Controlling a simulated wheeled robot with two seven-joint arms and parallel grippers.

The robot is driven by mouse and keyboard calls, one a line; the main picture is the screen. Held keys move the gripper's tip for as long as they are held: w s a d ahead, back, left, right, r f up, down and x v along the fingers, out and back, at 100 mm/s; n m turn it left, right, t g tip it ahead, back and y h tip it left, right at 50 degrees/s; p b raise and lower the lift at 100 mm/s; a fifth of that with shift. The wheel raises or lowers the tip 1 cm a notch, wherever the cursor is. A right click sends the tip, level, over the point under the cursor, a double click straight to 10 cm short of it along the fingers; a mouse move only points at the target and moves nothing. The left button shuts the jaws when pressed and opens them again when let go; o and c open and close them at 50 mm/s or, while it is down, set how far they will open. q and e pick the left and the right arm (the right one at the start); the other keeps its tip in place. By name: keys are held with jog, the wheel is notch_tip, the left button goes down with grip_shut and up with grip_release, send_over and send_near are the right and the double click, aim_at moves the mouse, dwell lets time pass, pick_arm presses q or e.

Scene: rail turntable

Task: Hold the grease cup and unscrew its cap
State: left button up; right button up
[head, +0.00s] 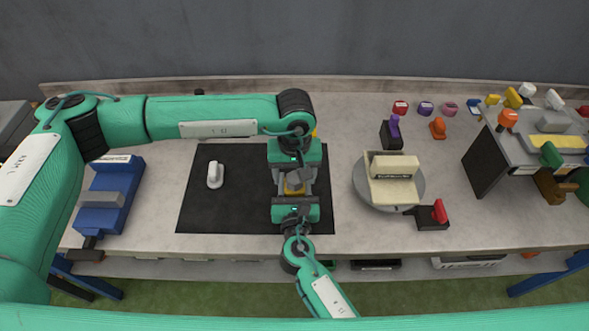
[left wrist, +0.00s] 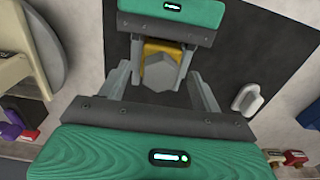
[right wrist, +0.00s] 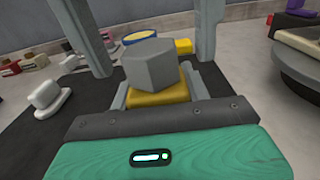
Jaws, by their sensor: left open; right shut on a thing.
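The grease cup has a yellow body (right wrist: 158,96) and a grey six-sided cap (right wrist: 150,66), which point up over the black mat (head: 230,210). My right gripper (head: 295,196) is shut on the yellow body, a finger on each side in the right wrist view. My left gripper (left wrist: 160,76) is open, its fingers on either side of the grey cap with gaps visible in the left wrist view. In the head view the two grippers face each other and partly hide the cup (head: 294,184).
A white piece (head: 215,175) lies on the mat's left. Right of the mat is a round turntable (head: 418,196) bearing a cream block (head: 392,186). A blue device (head: 108,200) stands at left.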

pick_arm(q)
jog(key=c, duration=1.3)
jog(key=shift+o, duration=0.2)
jog(key=n, duration=0.4)
jog(key=shift+n, duration=1)
jog(key=n, duration=0.3)
jog(key=shift+n, duration=1.5)
